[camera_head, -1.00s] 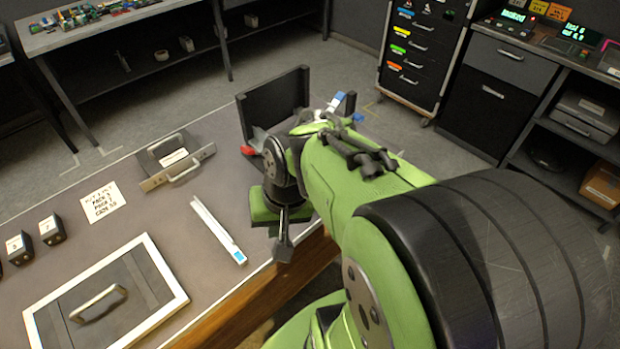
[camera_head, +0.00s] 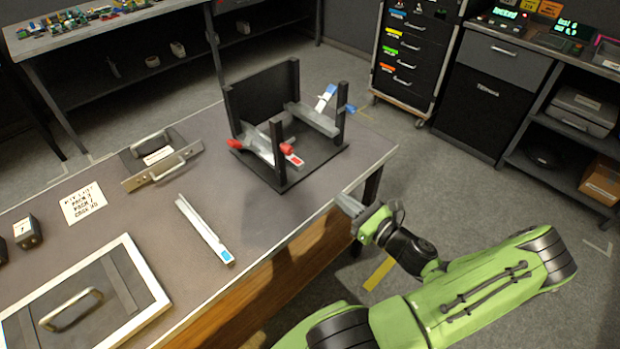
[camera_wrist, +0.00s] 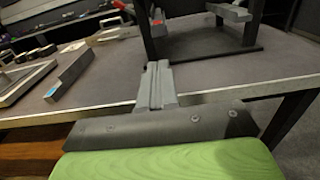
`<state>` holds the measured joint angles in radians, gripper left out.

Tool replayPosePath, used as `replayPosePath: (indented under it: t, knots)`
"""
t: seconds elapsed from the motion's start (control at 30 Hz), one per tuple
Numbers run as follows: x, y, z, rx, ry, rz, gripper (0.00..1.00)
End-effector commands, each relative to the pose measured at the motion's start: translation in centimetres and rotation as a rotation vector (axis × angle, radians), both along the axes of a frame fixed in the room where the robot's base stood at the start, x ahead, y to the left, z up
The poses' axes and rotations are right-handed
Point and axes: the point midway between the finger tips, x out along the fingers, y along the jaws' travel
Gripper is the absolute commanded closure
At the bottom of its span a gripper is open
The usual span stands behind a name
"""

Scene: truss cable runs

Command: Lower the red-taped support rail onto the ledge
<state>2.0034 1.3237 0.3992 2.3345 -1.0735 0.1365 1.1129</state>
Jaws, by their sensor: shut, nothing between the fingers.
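The red-taped support rail (camera_head: 294,160) is a grey bar with a red end, in the front left of a black frame (camera_head: 285,186) on the bench. It looks low in the frame; whether it rests fully on a ledge I cannot tell. Red knobs or clamps (camera_head: 285,148) sit beside it. My gripper (camera_head: 348,204) is shut and empty, off the bench's front edge, right of and apart from the frame. In the wrist view my gripper (camera_wrist: 158,68) shows shut fingers pointing toward the bench, with part of the frame (camera_wrist: 205,47) beyond.
A blue-taped rail (camera_head: 205,230) lies on the bench left of the frame. A blue-and-white-ended piece (camera_head: 326,97) leans at the frame's back right. A grey handled fixture (camera_head: 162,158) and a white-rimmed panel (camera_head: 150,275) lie further left. Floor right of the bench is open.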

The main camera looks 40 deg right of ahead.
Motion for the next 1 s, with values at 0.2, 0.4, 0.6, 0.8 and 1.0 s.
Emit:
replayPosePath:
  t: [0.2, 0.4, 0.6, 0.8, 1.0]
  knots:
    - [4.9, 0.4, -0.2, -0.003, 0.000, 0.010, 1.00]
    - [9.2, 0.5, -0.2, -0.004, 0.001, 0.008, 1.00]
    - [12.0, 0.5, -0.2, -0.004, 0.002, 0.007, 1.00]
    - [12.6, 0.5, -0.1, -0.003, 0.003, 0.005, 1.00]
    - [12.6, 0.5, 0.0, -0.003, 0.003, 0.006, 1.00]
